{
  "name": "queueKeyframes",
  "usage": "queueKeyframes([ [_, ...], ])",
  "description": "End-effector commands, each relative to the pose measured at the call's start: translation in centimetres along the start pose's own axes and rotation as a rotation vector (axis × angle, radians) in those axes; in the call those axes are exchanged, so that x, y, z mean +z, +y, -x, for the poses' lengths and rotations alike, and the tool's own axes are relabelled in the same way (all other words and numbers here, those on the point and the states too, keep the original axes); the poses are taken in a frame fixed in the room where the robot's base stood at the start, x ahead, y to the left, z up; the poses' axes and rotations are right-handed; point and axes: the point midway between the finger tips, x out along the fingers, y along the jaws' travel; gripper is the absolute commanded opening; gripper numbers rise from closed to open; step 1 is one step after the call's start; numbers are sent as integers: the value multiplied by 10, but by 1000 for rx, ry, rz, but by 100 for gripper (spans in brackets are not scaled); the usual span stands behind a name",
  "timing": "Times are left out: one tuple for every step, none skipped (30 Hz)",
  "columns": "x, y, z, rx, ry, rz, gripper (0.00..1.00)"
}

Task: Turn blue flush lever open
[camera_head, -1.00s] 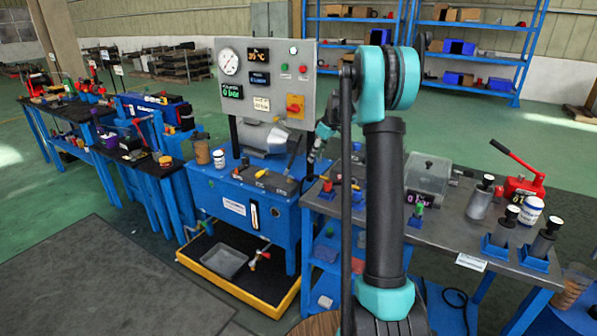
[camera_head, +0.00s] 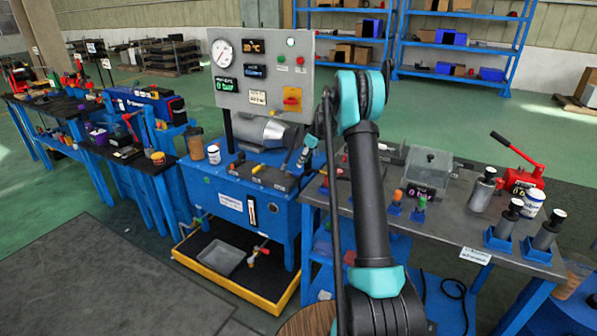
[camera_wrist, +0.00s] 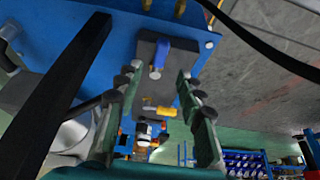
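The blue flush lever (camera_wrist: 159,54) shows in the wrist view on a dark valve block (camera_wrist: 146,49) on top of the blue tank. My gripper (camera_wrist: 160,72) has its two fingers spread, with the lever between and just beyond their tips. I cannot tell whether either finger touches it. A yellow lever (camera_wrist: 158,111) shows farther down between the fingers. In the head view my gripper (camera_head: 304,157) points down over the right end of the valve block (camera_head: 268,178) on the blue tank (camera_head: 233,205). The blue lever is not clearly visible there.
A grey gauge panel (camera_head: 262,75) stands behind the block, with a silver motor (camera_head: 265,131) below it. A grey worktable (camera_head: 440,225) with small fittings and a clear box (camera_head: 428,168) adjoins on the right. A yellow-edged drip tray (camera_head: 225,288) lies below.

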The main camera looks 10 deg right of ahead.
Motion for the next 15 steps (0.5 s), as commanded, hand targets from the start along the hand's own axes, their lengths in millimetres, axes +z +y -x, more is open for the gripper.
queueKeyframes([
  [0,0,-11,0,0,1,38],
  [0,0,-17,0,0,1,38],
  [0,0,-24,0,0,1,38],
  [0,0,-29,0,0,1,38],
  [0,0,-34,0,0,1,38],
  [0,0,-40,0,0,1,38],
  [0,0,-45,0,0,1,38],
  [0,0,-48,0,0,0,38],
  [0,0,-53,0,0,0,38],
  [0,0,-56,0,0,0,38],
  [0,0,-58,0,0,0,38],
  [0,0,-61,0,0,0,38],
  [0,0,-63,0,0,0,38],
  [0,0,-64,0,0,0,38],
  [0,0,-66,0,0,0,38],
])
